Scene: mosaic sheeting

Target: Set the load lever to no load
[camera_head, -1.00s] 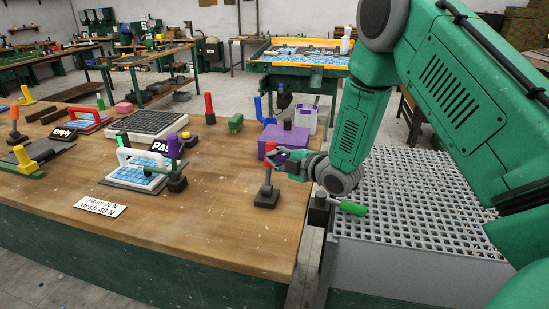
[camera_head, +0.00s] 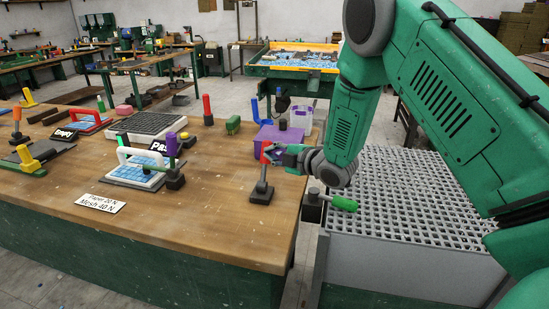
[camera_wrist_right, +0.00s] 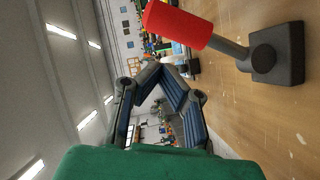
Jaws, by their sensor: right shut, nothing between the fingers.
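A lever with a red handle (camera_head: 265,153) stands nearly upright on a dark square base near the right end of the wooden table. In the right wrist view its red handle (camera_wrist_right: 180,22) is large, at the top, with the base at the upper right. My right gripper (camera_head: 273,153) is right beside the handle, on its right side, shut with nothing between its fingers. The right wrist view shows its fingers (camera_wrist_right: 160,74) just below the handle; I cannot tell whether they touch it. My left gripper is out of view.
A green-handled lever (camera_head: 342,202) sits beside the grey grate (camera_head: 410,225) under my right arm. A purple box (camera_head: 280,140) is behind the red lever. A purple-topped lever (camera_head: 171,145) and a white-handled frame (camera_head: 130,172) stand left. The table between is clear.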

